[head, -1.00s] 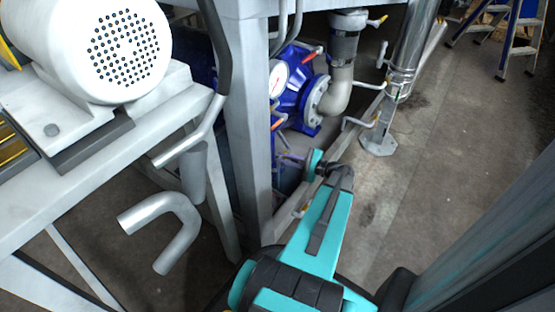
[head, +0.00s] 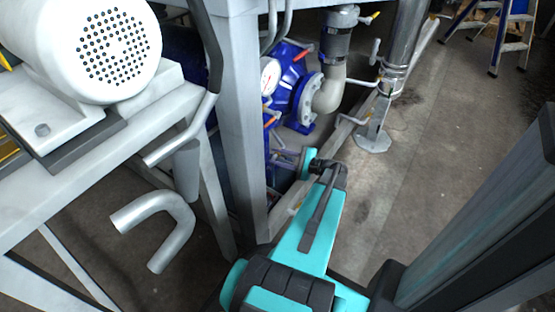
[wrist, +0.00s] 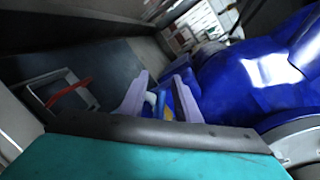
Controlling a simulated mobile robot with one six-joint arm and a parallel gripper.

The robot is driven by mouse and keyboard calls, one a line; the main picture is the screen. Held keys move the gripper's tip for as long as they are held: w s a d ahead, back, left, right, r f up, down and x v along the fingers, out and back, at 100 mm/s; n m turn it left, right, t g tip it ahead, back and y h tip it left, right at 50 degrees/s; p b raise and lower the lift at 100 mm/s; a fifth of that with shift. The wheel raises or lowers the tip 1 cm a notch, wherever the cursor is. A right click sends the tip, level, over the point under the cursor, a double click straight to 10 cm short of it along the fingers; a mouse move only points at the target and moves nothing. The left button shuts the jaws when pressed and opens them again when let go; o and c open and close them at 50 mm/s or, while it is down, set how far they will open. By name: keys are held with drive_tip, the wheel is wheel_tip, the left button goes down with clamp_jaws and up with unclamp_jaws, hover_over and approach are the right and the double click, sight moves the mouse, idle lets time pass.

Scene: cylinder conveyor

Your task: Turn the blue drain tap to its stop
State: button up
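My gripper (wrist: 161,92) shows in the wrist view as two pale lavender fingers standing apart. A small blue piece (wrist: 161,104), which looks like the blue drain tap, shows between the fingers, with a bit of yellow beside it. No firm contact with either finger can be made out, and its lower part is hidden behind my wrist housing. I cannot pick out the blue tap in that view.
A blue pump (head: 290,92) with a gauge and grey pipe stands beyond the frame post (head: 238,120). A red-handled part (wrist: 68,92) lies left in the wrist view. A blue body (wrist: 250,75) is close on the right. A white motor (head: 85,45) sits on the bench.

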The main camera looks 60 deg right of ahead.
drive_tip(key=s+d+r+p, duration=0.1)
drive_tip(key=s+p, duration=0.3)
drive_tip(key=s, duration=0.9)
drive_tip(key=shift+s+d+r+p, duration=0.25)
drive_tip(key=shift+s+r+p, duration=0.1)
drive_tip(key=shift+r, duration=0.1)
